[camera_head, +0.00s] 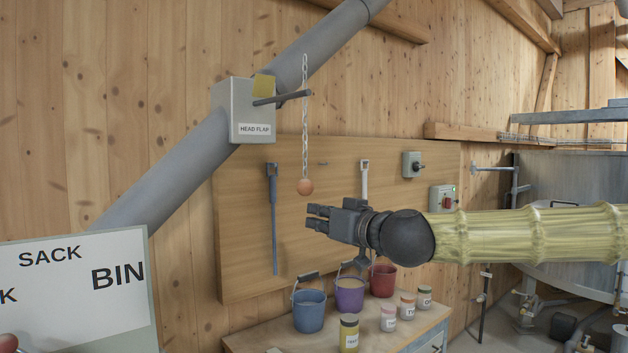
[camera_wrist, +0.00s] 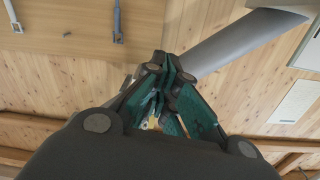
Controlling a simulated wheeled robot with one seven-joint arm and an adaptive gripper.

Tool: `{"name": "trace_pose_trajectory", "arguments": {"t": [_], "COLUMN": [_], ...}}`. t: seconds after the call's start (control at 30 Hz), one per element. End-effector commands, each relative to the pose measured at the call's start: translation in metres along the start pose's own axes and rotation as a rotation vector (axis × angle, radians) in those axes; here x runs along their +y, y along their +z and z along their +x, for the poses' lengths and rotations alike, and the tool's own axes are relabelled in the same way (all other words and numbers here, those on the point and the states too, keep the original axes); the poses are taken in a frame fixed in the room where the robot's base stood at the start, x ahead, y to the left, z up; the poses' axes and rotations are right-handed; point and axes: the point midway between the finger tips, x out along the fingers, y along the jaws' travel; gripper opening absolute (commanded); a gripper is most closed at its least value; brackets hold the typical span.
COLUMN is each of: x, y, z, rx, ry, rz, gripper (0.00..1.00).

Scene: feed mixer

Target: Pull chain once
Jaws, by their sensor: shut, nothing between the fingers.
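An orange ball (camera_head: 305,187) is at the chain's lower end. My gripper (camera_head: 308,217) is shut and empty, pointing left, just below the ball in the picture. I cannot tell its depth gap to the ball. In the wrist view the closed fingers (camera_wrist: 166,68) fill the middle, and a yellow patch (camera_wrist: 153,122) shows between the finger links. The chain and ball cannot be made out there.
A sloping grey pipe (camera_head: 172,175) carries the box. Blue (camera_head: 308,312), purple (camera_head: 349,295) and red (camera_head: 383,280) buckets and several jars stand on the bench below. A SACK/BIN sign (camera_head: 80,310) is at lower left.

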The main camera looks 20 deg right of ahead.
Motion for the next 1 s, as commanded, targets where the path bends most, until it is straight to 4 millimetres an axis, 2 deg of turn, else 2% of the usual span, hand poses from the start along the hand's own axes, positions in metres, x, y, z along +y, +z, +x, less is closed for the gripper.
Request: {"name": "trace_pose_trajectory", "arguments": {"t": [0.03,0.1,0.2,0.3,0.43,0.73,1.0], "x": [0.002,0.002,0.003,0.004,0.004,0.003,0.003], "y": [-0.034,-0.067,-0.099,-0.117,-0.124,-0.123,-0.125], "z": [-0.012,-0.027,-0.043,-0.053,-0.057,-0.056,-0.044], "rx": [0.050,0.100,0.153,0.182,0.194,0.192,0.190], "ry": [-0.005,-0.011,-0.016,-0.018,-0.019,-0.020,-0.019], "rz": [-0.005,-0.016,-0.029,-0.038,-0.041,-0.041,-0.041], "gripper": [0.00,0.00,0.00,0.00,0.00,0.00,0.00]}}
